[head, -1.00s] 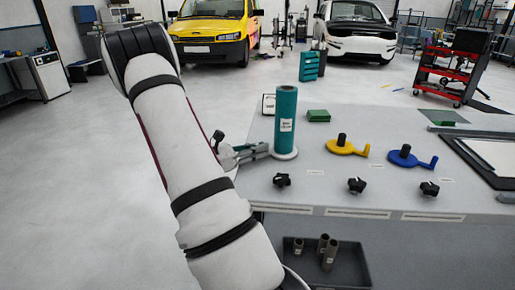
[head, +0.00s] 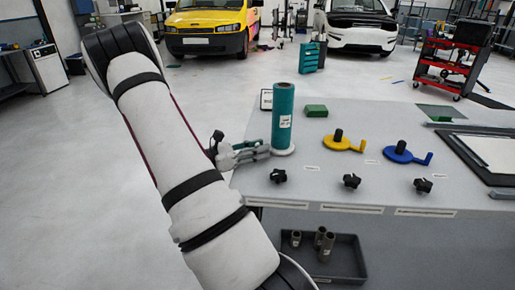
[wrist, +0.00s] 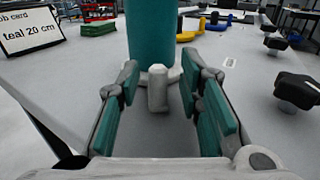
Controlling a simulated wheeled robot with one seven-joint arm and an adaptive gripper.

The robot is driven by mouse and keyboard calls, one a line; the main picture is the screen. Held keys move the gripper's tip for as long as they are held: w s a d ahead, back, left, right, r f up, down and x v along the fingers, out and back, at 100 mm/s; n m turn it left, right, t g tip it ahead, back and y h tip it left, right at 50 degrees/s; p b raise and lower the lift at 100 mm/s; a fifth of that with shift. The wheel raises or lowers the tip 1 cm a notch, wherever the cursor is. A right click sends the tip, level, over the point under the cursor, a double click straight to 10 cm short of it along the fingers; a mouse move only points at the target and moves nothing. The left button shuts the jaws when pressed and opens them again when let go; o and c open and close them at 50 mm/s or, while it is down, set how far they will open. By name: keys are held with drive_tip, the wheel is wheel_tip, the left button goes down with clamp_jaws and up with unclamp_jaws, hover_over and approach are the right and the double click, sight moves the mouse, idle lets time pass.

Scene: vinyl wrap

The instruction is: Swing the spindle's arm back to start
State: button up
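The teal vinyl roll (head: 283,112) stands upright on a white spindle base (head: 284,150) at the table's left end. The wrist view shows the roll's lower part (wrist: 152,35) and the spindle's white arm (wrist: 158,88), which points toward my gripper. My gripper (head: 262,150) is low beside the base, its fingers (wrist: 165,100) open. The spindle arm's end lies between the fingers, with visible gaps on both sides. A yellow spindle (head: 342,143) and a blue spindle (head: 405,153) stand bare to the right, their arms pointing right.
Black knobs (head: 352,181) line the table's front edge. A black-framed panel (head: 490,155) lies at right. A bin with tubes (head: 340,262) sits below.

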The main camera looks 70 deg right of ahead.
drive_tip(key=v, duration=1.2)
drive_tip(key=c, duration=0.7)
drive_tip(key=m, duration=0.1)
drive_tip(key=m+p, duration=0.1)
drive_tip(key=m, duration=0.1)
drive_tip(key=shift+d+r+y, duration=0.15)
drive_tip(key=shift+r+y, duration=0.1)
drive_tip(key=shift+y, duration=0.15)
clamp_jaws()
drive_tip(key=w+d+m+p, duration=0.4)
drive_tip(key=d+m, duration=0.3)
drive_tip(key=m, duration=0.8)
drive_tip(key=x, duration=0.3)
drive_tip(key=p+x, duration=0.1)
drive_tip(key=x, duration=0.5)
drive_tip(key=shift+s+d+r, duration=0.1)
drive_tip(key=shift+s+r, duration=0.15)
drive_tip(key=shift+r, duration=0.05)
drive_tip(key=a, duration=0.1)
drive_tip(key=s+a+p, duration=0.1)
drive_tip(key=shift+s+a, duration=0.15)
drive_tip(key=shift+a, duration=0.25)
drive_tip(key=shift+s+a, duration=0.2)
drive_tip(key=shift+a, duration=0.15)
